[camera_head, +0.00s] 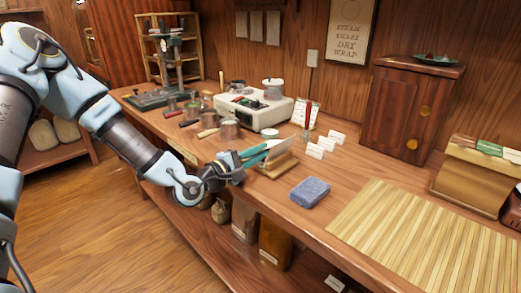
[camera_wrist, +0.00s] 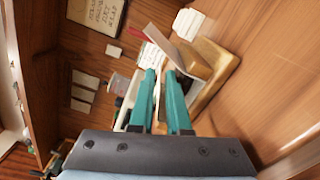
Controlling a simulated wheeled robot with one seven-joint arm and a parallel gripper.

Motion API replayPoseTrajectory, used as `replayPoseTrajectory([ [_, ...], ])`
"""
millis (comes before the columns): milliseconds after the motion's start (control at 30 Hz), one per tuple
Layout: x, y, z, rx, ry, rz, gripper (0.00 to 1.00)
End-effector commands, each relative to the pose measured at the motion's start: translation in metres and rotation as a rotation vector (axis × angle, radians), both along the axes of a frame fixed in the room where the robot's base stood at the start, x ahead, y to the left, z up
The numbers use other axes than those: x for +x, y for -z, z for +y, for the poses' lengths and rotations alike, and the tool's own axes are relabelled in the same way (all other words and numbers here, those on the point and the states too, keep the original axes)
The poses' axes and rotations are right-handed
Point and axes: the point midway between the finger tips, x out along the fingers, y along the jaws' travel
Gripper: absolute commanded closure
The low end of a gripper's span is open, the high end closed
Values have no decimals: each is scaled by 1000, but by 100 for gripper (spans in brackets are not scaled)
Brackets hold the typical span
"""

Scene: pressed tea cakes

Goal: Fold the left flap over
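A tan wooden block or stand (camera_head: 272,170) on the bench carries a pale upright sheet (camera_head: 281,151), which looks like a flap. In the wrist view the pale sheet (camera_wrist: 163,44) rises at a slant beside the tan block (camera_wrist: 212,72). My gripper (camera_head: 266,151) reaches in from the left, level with the sheet. In the wrist view its two teal fingers (camera_wrist: 160,72) are apart with a narrow gap, their tips close to the sheet's lower part. I see nothing clearly gripped; whether a fingertip touches the sheet I cannot tell.
Small white cards (camera_head: 322,148) stand behind. A white appliance (camera_head: 252,110), a cup (camera_head: 229,128) and tools stand further left. A wooden cabinet (camera_head: 405,110) is at the back.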

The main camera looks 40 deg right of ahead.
Motion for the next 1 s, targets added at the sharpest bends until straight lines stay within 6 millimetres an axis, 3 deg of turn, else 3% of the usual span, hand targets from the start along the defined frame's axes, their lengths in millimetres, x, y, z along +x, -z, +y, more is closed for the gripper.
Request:
replayPoseTrajectory([
  [333, 0, 0, -4, 1, 0, 0, 85],
  [467, 0, 0, -4, 1, 0, 0, 100],
  [1000, 0, 1, -4, 1, 0, 0, 100],
])
